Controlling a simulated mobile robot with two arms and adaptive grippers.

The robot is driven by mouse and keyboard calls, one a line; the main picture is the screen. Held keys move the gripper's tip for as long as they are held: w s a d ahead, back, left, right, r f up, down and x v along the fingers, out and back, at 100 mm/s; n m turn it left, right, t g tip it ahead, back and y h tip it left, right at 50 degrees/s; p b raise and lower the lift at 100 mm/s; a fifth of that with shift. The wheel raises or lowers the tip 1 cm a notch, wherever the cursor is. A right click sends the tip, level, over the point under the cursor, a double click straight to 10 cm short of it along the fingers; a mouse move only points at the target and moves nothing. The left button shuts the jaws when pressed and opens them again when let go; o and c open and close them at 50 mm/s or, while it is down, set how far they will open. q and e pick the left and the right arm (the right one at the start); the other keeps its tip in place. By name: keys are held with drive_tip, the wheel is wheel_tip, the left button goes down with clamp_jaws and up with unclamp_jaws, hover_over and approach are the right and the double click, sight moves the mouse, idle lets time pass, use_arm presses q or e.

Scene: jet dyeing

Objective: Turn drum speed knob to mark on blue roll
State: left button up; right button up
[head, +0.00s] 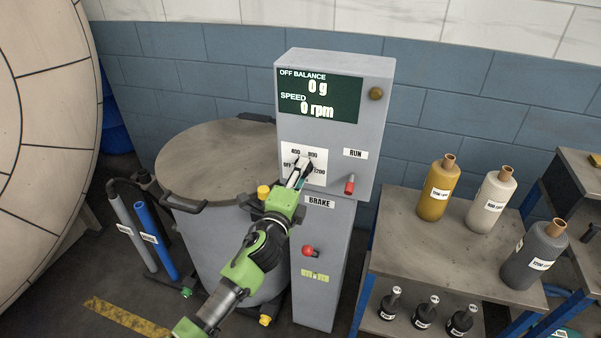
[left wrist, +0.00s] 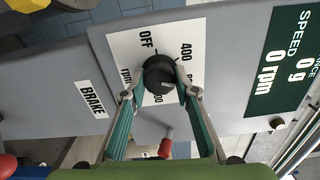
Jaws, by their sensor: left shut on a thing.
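The black drum speed knob (left wrist: 158,77) sits on a white dial plate marked OFF, 400, 800 and 1200. In the left wrist view its short white pointer line faces right, roughly toward the partly hidden 800 mark. My left gripper (head: 299,174) is shut on the knob, with a fingertip on each side, also seen in the left wrist view (left wrist: 161,92). The fingers hide part of the dial. The blue roll (head: 155,241) stands tilted at the left; its white label is too small to read. My right gripper is not in view.
The panel display (head: 319,97) reads 0 g and 0 rpm. A red-tipped RUN switch (head: 349,184) is right of the dial; a red BRAKE knob (head: 308,251) is below. A grey roll (head: 132,231) stands beside the blue one. A bench (head: 420,245) at right holds several bottles.

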use_arm(q)
drive_tip(key=shift+m, duration=0.8)
drive_tip(key=o, duration=1.1)
drive_tip(key=v, duration=1.2)
